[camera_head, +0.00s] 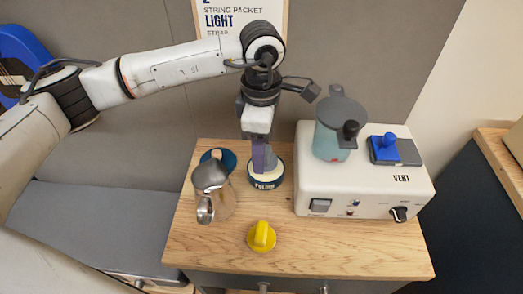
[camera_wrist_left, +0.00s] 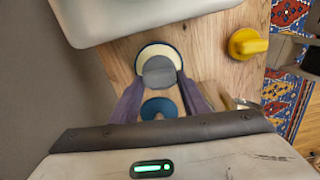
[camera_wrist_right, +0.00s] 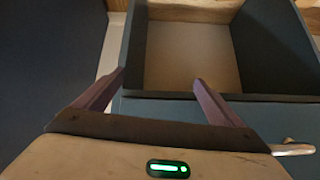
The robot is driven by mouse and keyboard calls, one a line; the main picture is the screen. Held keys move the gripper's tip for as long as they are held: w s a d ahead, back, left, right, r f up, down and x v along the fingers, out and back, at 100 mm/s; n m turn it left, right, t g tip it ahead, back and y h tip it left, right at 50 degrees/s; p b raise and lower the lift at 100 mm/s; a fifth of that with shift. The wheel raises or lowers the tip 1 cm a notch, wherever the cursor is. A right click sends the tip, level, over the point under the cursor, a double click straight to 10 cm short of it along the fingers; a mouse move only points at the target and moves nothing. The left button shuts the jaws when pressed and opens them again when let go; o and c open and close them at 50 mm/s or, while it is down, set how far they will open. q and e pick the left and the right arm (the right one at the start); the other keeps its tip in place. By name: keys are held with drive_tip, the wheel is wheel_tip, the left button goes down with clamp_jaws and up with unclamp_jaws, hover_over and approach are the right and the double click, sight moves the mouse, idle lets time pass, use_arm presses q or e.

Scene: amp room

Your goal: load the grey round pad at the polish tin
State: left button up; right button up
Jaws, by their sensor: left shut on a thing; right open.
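The polish tin (camera_head: 266,178) is a round dark-blue tin with a cream top, upright on the wooden tabletop. My left gripper (camera_head: 263,160) points down over it, its purple fingers closed in. In the left wrist view, the grey round pad (camera_wrist_left: 160,72) sits between the fingertips (camera_wrist_left: 161,84) and covers part of the cream face of the tin (camera_wrist_left: 150,52). I cannot tell whether the pad touches it. In the head view the fingers hide most of the pad. My right gripper (camera_wrist_right: 160,85) is open and empty, shown only in the right wrist view.
A metal pitcher (camera_head: 212,190) stands close left of the tin, with a blue round thing (camera_head: 227,158) behind it. A yellow knobbed piece (camera_head: 262,237) lies in front. A white machine (camera_head: 365,190) with a teal jar (camera_head: 333,143) stands right. An open drawer (camera_wrist_right: 190,60) faces my right gripper.

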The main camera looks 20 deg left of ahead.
use_arm(q)
drive_tip(key=shift+r+p, duration=1.3)
drive_tip(key=shift+r, duration=1.7)
drive_tip(key=shift+f, duration=0.1)
